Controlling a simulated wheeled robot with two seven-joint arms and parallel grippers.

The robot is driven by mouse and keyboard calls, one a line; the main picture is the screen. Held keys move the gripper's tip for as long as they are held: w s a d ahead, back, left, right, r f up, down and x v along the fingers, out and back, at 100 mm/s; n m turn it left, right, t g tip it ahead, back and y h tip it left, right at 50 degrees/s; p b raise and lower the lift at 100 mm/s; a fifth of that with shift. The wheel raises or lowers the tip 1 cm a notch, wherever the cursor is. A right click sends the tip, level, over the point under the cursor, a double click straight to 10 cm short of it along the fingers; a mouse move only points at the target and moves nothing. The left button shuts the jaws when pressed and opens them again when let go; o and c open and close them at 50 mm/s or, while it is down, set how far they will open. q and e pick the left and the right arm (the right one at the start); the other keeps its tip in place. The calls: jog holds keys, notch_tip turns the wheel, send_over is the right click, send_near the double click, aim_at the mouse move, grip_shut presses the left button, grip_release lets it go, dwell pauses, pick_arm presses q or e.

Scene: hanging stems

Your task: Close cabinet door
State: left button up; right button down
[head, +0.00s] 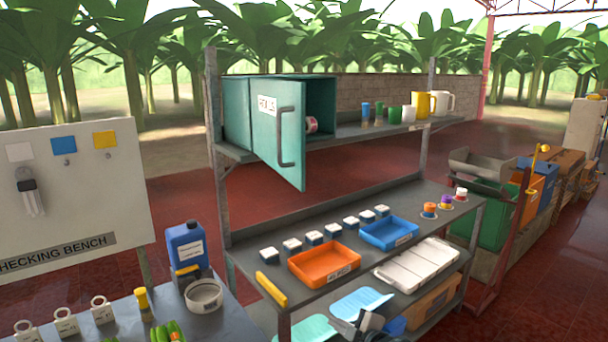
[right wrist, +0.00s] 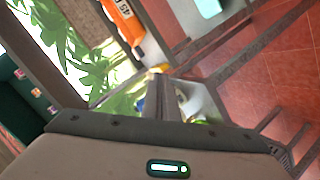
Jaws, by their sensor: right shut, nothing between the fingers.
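The teal cabinet (head: 321,92) stands on the upper shelf of a metal rack in the head view. Its door (head: 272,155) is swung open toward me, and a dark bar handle (head: 281,138) runs down its outer face. A red-and-white roll (head: 312,124) shows inside the cabinet. My right gripper (head: 366,322) is at the bottom edge of the head view, well below the door and apart from it, in front of the lowest shelf. Its fingers are together and empty in the right wrist view (right wrist: 161,78). My left gripper is not in view.
An orange tray (head: 323,266) and a blue tray (head: 389,235) sit on the middle shelf with several small jars. Cups and a yellow jug (head: 420,104) stand right of the cabinet. A blue jug (head: 187,247) stands on the left bench. Space before the door looks clear.

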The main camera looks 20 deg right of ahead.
jog(key=s+a+r+n+t+y+p, duration=0.1)
jog(key=s+a+r+n, duration=0.1)
jog(key=r, duration=1.1)
jog(key=s+a+r+n+t+y+p, duration=0.1)
jog(key=r+n, duration=0.4)
jog(key=r, duration=0.8)
jog(key=s+a+r+n+y+p, duration=0.2)
jog(key=s+a+r+n+y, duration=0.1)
jog(key=r, duration=1.1)
jog(key=shift+s+a+n+t, duration=0.45)
jog(key=shift+s+a, duration=0.25)
jog(key=shift+a, duration=0.4)
jog(key=shift+r, duration=0.15)
